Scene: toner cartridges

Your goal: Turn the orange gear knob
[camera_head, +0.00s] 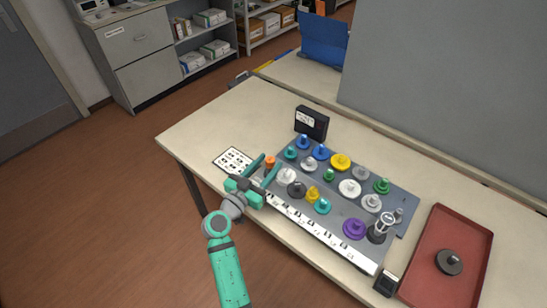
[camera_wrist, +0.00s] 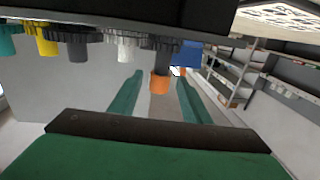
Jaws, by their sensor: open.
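The orange gear knob (camera_head: 270,161) stands at the left end of a grey board (camera_head: 330,221) that carries several coloured gears. My gripper (camera_head: 265,167) is open, with its green fingers spread on either side of the orange knob in the head view. In the wrist view the orange knob (camera_wrist: 159,82) shows between the two open fingers (camera_wrist: 160,100), toward their far ends. I cannot tell whether either finger touches it. The orange gear's base is partly hidden behind the fingers and the knob in the head view.
Close by are a teal gear (camera_head: 291,153), a white gear (camera_head: 286,176) and a dark grey gear (camera_head: 297,189). A black box (camera_head: 311,123) stands behind the board. A printed card (camera_head: 233,160) lies left, and a red tray (camera_head: 424,265) lies right. The table's left corner is clear.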

